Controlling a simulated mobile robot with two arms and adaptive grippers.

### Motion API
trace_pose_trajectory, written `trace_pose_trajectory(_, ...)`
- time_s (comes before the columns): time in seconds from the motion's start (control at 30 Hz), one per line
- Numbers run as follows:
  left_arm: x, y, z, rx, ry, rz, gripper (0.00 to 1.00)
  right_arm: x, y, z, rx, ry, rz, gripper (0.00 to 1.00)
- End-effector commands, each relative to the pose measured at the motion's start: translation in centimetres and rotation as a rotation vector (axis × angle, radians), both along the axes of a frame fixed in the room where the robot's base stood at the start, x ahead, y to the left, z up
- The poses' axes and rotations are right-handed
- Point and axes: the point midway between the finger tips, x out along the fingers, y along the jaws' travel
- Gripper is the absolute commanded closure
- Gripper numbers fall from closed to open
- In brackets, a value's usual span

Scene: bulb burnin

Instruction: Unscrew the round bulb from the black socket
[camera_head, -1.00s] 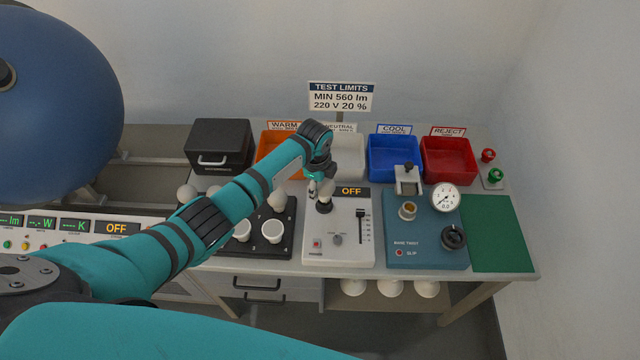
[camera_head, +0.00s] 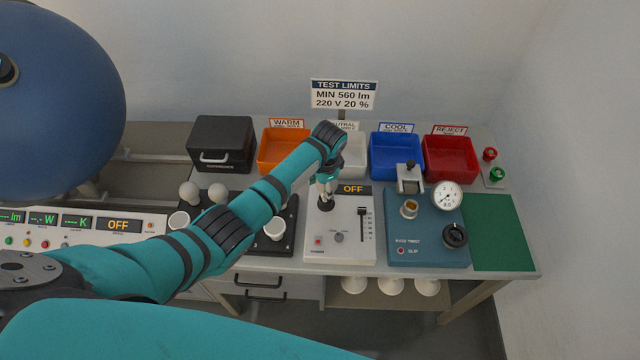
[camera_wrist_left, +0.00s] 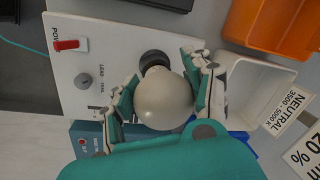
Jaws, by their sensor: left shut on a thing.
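The round bulb (camera_wrist_left: 163,98) is white and shows large in the left wrist view. My left gripper (camera_wrist_left: 165,92) has a finger on each side of it and is shut on it. The black socket (camera_wrist_left: 154,60) is just beyond the bulb, on the white test panel (camera_wrist_left: 75,70); the bulb's base is hidden, so I cannot tell whether it is still threaded. In the head view my left gripper (camera_head: 325,186) is directly above the black socket (camera_head: 326,205), and the bulb is mostly covered by the fingers. My right gripper is not in view.
Behind the panel are the orange (camera_head: 283,165), white (camera_head: 352,160), blue (camera_head: 396,176) and red (camera_head: 450,178) bins. The blue twist tester (camera_head: 428,250) is to the right. Several bulbs (camera_head: 190,192) stand to the left. The green mat (camera_head: 503,235) is clear.

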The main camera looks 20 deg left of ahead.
Motion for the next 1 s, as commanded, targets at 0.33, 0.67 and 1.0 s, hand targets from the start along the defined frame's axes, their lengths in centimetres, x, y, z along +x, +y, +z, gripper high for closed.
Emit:
trace_pose_trajectory(0.33,0.2,-1.26,0.74,-0.016,-0.02,0.598,0.81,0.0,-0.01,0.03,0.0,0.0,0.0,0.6)
trace_pose_trajectory(0.67,-0.24,-1.51,0.77,-0.016,-0.018,1.071,0.81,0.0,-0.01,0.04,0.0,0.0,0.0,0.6)
trace_pose_trajectory(1.0,-0.27,-1.42,0.79,-0.014,-0.019,1.097,0.4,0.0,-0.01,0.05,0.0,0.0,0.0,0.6)
